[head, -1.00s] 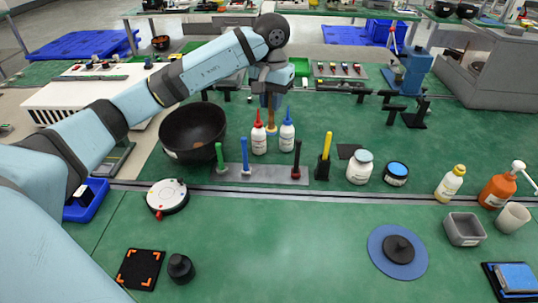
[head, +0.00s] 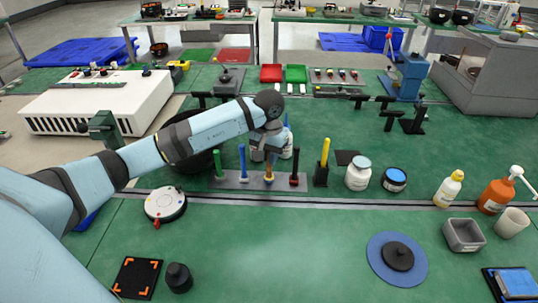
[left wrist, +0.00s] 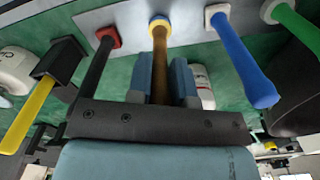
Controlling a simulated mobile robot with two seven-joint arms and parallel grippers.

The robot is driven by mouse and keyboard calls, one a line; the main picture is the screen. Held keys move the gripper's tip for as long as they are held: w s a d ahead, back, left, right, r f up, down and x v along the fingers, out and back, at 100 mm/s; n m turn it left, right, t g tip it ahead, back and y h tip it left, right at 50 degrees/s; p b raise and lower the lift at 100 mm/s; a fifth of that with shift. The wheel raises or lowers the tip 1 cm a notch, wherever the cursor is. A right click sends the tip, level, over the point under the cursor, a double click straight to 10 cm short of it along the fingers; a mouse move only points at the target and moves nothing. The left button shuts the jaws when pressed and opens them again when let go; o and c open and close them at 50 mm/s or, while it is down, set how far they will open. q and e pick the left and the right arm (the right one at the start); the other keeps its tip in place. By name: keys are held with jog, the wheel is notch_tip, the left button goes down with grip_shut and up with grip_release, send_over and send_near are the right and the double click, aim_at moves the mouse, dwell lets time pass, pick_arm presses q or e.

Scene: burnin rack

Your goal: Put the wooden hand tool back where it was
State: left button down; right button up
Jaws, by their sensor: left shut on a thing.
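The wooden hand tool (head: 269,174) has a brown handle and stands upright at the grey rack plate (head: 229,184). It is between a blue-handled tool (head: 243,161) and a dark tool with a red base (head: 294,166). My left gripper (head: 268,155) is shut on its handle from above. In the left wrist view the brown handle (left wrist: 160,48) runs between the two blue-grey fingers (left wrist: 161,78). Its yellow collar meets a pale socket on the plate; I cannot tell whether it is fully seated. My right gripper is not in view.
A green-handled tool (head: 217,163) stands at the plate's left end. The front green surface has free room.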

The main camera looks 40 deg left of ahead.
pick_arm(q)
jog(key=shift+f, duration=0.1)
jog(key=c, duration=1)
grip_release()
jog(key=shift+c, duration=0.2)
notch_tip(320, 180, up, 12)
jog(key=shift+r, duration=0.2)
